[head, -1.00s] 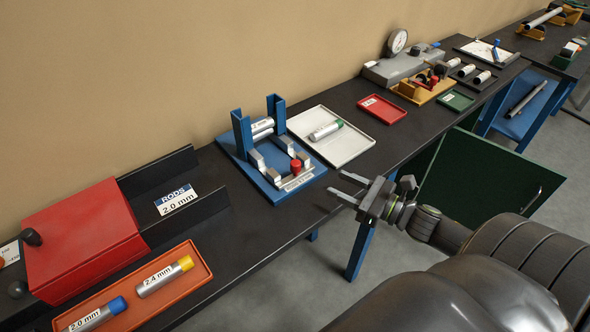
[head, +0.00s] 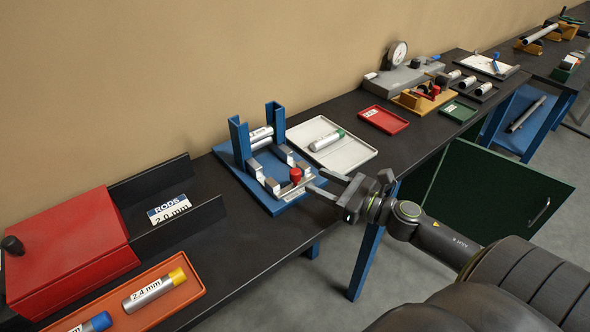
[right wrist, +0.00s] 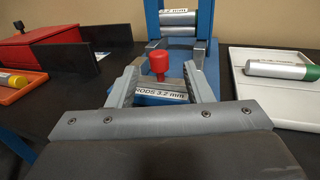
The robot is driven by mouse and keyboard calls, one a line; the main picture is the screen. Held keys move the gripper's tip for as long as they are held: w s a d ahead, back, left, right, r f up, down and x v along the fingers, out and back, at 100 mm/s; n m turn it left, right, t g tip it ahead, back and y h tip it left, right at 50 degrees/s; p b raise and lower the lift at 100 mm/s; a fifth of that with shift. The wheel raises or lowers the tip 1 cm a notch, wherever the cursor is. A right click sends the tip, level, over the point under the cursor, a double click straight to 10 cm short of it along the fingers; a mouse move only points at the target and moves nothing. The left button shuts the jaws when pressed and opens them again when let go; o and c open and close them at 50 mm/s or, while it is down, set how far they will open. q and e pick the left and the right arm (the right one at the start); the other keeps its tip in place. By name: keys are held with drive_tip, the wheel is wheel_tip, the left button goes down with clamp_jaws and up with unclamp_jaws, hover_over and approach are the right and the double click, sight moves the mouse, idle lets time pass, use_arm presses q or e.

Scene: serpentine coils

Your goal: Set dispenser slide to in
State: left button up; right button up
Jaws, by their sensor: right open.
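The dispenser has a blue base (head: 230,155) with two blue uprights holding stacked silver rods marked 3.2 mm (right wrist: 180,18). Its slide carries a red knob (head: 295,175), which also shows in the right wrist view (right wrist: 160,62), and sits at the front of the base. A label reading RODS 3.2 mm (right wrist: 160,92) faces me below the knob. My right gripper (head: 315,179) is open and empty at the dispenser's front edge. In the right wrist view its fingers point at the slide, with the knob showing between them. My left gripper is not in view.
A white tray (head: 350,160) with a green-capped rod (head: 327,140) stands right of the dispenser. A red box (head: 65,245) and an orange tray (head: 195,290) with capped rods are at the left. A green panel (head: 490,190) hangs open below the bench.

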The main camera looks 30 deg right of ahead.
sight(300, 173)
drive_tip(key=shift+p+x, duration=0.85)
drive_tip(key=shift+p, duration=0.15)
drive_tip(key=p+x, duration=0.3)
drive_tip(key=x, duration=0.2)
drive_tip(key=shift+s+a, duration=0.1)
drive_tip(key=shift+w+a+f+p, duration=0.15)
drive_tip(key=shift+w+a+p, duration=0.1)
drive_tip(key=shift+w+p, duration=0.25)
drive_tip(key=shift+c, duration=0.4)
clamp_jaws()
